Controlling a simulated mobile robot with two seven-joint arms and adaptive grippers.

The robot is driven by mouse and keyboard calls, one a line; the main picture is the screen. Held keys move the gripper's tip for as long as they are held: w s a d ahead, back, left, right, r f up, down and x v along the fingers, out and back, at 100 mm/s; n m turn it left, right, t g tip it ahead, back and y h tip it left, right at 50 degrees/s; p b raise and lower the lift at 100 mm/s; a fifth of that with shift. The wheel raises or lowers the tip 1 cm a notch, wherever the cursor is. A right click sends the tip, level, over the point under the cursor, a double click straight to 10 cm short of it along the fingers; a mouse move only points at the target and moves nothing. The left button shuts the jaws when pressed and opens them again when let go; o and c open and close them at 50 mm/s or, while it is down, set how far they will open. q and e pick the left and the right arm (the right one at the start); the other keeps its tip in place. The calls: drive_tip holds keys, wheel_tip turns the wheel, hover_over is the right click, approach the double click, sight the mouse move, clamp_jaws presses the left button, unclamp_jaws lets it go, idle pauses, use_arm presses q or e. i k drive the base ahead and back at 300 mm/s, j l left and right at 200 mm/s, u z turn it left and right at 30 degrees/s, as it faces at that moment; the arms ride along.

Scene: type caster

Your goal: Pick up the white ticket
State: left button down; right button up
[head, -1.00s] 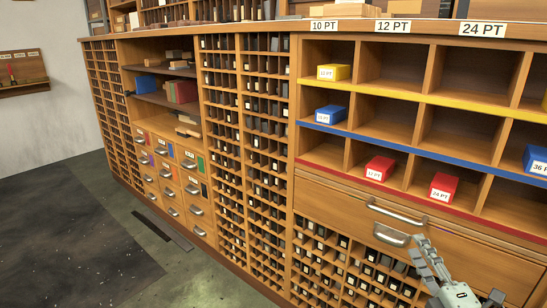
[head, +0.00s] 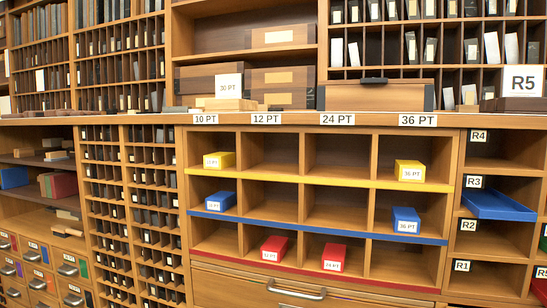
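A white ticket (head: 229,86) that seems to read "30 PT" stands upright on the wooden counter ledge (head: 150,119), above the open compartments. Low wooden blocks (head: 230,104) lie around its foot. I cannot tell whether the ticket rests on the blocks or stands behind them. Neither of my grippers shows in the head view.
Below the ledge, compartments labelled 10, 12, 24 and 36 PT hold yellow (head: 410,171), blue (head: 406,220) and red boxes (head: 334,257). Wooden boxes (head: 283,76) stand behind the ticket. A dark-topped wooden case (head: 376,95) and an R5 sign (head: 523,79) are to its right.

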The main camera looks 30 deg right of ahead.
sight(519, 80)
drive_tip(key=z, duration=2.25)
drive_tip(key=l+u, duration=0.1)
drive_tip(key=l, duration=0.1)
